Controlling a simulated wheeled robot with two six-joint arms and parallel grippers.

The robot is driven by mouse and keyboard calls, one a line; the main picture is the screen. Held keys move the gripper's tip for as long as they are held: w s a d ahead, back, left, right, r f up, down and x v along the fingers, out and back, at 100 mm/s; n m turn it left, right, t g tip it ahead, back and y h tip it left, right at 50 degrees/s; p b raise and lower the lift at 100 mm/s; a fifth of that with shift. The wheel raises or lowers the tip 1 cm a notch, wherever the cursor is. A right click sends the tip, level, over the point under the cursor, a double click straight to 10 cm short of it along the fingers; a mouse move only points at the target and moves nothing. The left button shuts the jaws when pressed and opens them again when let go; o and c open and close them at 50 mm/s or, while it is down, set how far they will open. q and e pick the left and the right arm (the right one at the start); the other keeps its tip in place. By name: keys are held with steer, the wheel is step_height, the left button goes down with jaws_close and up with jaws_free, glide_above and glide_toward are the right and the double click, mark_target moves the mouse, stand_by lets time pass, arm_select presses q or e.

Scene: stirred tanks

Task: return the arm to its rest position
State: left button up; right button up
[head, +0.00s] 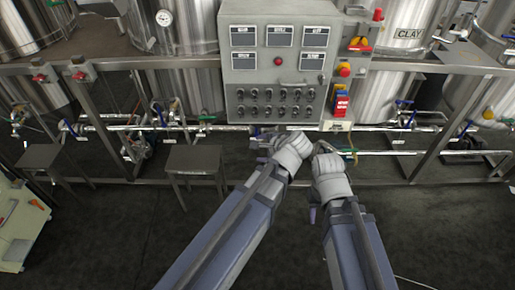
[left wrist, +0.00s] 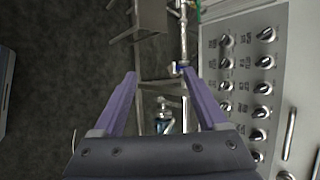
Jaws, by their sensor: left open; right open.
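My left arm comes up from the lower middle, and its gripper (head: 264,141) is in front of the control panel (head: 278,75), near the panel's lower edge. In the left wrist view the two purple fingers of my left gripper (left wrist: 160,74) are spread wide with nothing between them. My right gripper (head: 326,149) is just right of the left one, in front of the pipe below the panel. It is small and partly hidden by its own wrist; I see nothing held in it. Both arms reach forward, close together.
Steel tanks (head: 180,60) stand behind a metal frame with pipes and valves. Two small dark tables (head: 194,159) stand at the left. A pale cart (head: 20,225) is at the far left edge. The dark floor (head: 110,245) in front is mostly clear.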

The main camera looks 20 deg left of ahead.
arm_select(q)
steer(key=shift+s, duration=0.1)
stand_by(0.4)
steer(key=s+d+f+n+g+h+p, duration=0.1)
steer(key=s+d+n+g+h, duration=0.2)
steer(key=s, duration=0.5)
steer(key=s+d+f+n+g+h+p, duration=0.2)
steer(key=s+d+n+g, duration=0.1)
steer(key=s+d+n, duration=0.2)
steer(key=s+d, duration=0.2)
steer(key=shift+s+d+f+n+h, duration=0.15)
steer(key=shift+s+f+n+h, duration=0.15)
steer(key=shift+s+n+h, duration=0.1)
steer(key=shift+w, duration=0.1)
stand_by(5.5)
